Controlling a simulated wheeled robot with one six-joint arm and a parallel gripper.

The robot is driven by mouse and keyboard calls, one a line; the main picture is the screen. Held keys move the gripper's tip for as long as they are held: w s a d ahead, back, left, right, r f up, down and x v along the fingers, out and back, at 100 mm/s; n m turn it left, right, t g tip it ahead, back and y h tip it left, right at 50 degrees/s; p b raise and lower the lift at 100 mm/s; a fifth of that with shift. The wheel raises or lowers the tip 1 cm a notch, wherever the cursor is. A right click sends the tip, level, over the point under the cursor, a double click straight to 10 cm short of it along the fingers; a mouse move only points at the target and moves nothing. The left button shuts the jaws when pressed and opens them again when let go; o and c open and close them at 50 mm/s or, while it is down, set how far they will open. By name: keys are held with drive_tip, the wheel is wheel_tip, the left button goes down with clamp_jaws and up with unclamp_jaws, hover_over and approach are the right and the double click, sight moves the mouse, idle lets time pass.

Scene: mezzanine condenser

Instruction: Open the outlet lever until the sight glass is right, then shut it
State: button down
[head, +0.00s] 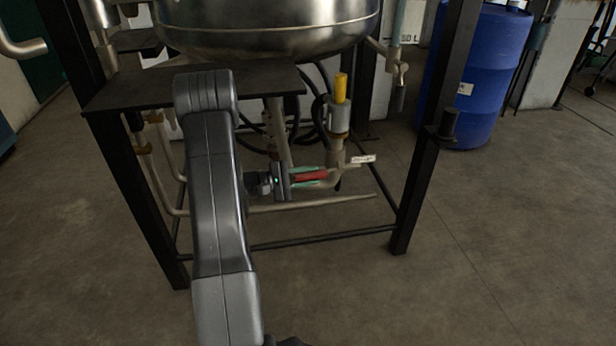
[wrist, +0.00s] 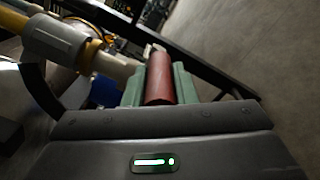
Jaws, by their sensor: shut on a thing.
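The red outlet lever (head: 311,176) lies about level in the head view, low under the steel vessel, beside a pipe with a white tag (head: 363,159). My gripper (head: 322,177) is shut on it, with a green finger along each side. In the wrist view the red lever (wrist: 160,78) runs between the fingers of my gripper (wrist: 157,68). Above the lever stands an upright fitting (head: 338,120) with a yellow top (head: 341,87). I cannot tell whether this is the sight glass, and no level can be read.
The steel vessel (head: 265,28) sits above a dark shelf (head: 125,88) on a black frame (head: 412,190). Hoses and pipes crowd the space behind my gripper. A blue drum (head: 478,75) stands behind at the right. The floor (head: 490,240) at the front right is clear.

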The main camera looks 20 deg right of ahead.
drive_tip(key=shift+d+f+g+h+b, duration=0.1)
drive_tip(key=shift+f+g+h+b, duration=0.3)
drive_tip(key=shift+f+b, duration=0.55)
drive_tip(key=shift+s+f+h+b, duration=0.1)
drive_tip(key=shift+f+h+b, duration=0.1)
drive_tip(key=shift+h+b, duration=0.5)
drive_tip(key=c, duration=1.2)
unclamp_jaws()
drive_tip(key=shift+p+v, duration=1.75)
drive_tip(key=shift+v, duration=5.15)
